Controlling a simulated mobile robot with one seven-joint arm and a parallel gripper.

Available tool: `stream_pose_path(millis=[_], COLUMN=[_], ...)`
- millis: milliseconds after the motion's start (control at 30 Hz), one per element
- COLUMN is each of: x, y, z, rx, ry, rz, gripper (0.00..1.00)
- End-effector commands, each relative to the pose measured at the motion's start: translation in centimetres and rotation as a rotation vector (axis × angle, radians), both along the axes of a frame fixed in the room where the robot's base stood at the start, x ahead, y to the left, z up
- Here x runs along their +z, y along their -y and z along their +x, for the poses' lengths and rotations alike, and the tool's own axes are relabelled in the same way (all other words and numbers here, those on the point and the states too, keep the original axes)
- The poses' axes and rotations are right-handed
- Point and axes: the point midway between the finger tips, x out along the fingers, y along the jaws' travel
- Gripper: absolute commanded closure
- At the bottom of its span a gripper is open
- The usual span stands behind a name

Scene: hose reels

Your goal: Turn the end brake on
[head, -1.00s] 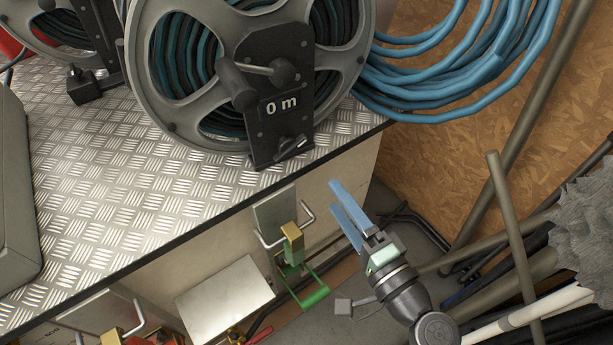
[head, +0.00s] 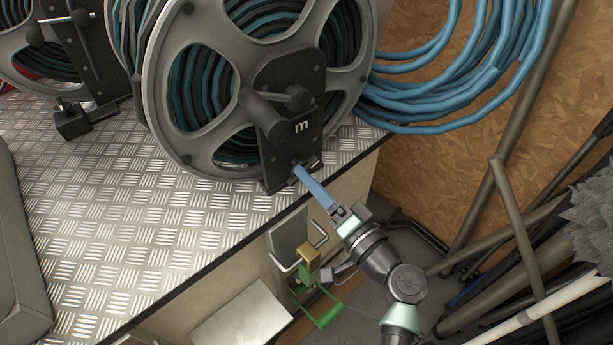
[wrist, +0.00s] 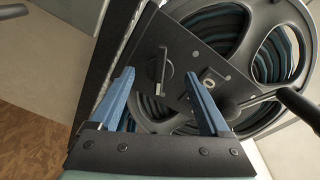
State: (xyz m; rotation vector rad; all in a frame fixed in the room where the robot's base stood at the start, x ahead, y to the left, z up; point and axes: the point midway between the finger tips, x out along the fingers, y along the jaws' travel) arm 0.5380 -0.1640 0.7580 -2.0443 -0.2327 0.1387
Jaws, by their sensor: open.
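The end hose reel (head: 163,85) stands at the right end of the tread-plate bench, with blue-green hose on it and a black bracket (head: 290,135) on its front. In the wrist view the bracket (wrist: 215,62) carries a small black brake lever (wrist: 158,68) on a round boss. My gripper (head: 299,170) is open at the foot of the bracket. In the wrist view my gripper (wrist: 159,75) has its two blue fingers on either side of the lever in the picture; I cannot tell whether they touch it. In the head view the lever is mostly hidden by the fingers.
The reel's crank handle (head: 262,110) sticks out above my gripper. A second reel (head: 40,60) stands at the left on the bench (head: 120,215). A blue hose coil (head: 440,110) hangs on the right wall. Below the bench edge are a brass-and-green fitting (head: 308,262) and leaning poles.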

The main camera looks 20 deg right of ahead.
Motion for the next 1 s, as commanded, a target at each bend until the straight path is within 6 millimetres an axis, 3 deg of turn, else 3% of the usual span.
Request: stream_pose_path(millis=[200, 533, 900, 1000], x=[0.0, 0.0, 0.0, 0.0], y=[-0.5, -0.6, -0.6, -0.6], z=[2.1, 2.4, 2.3, 2.3], rx=[0.002, 0.000, 0.000, 0.000], ry=[0.000, 0.000, 0.000, 0.000], rz=[0.000, 0.001, 0.001, 0.001], gripper=[0.20, 0.20, 0.86, 1.00])
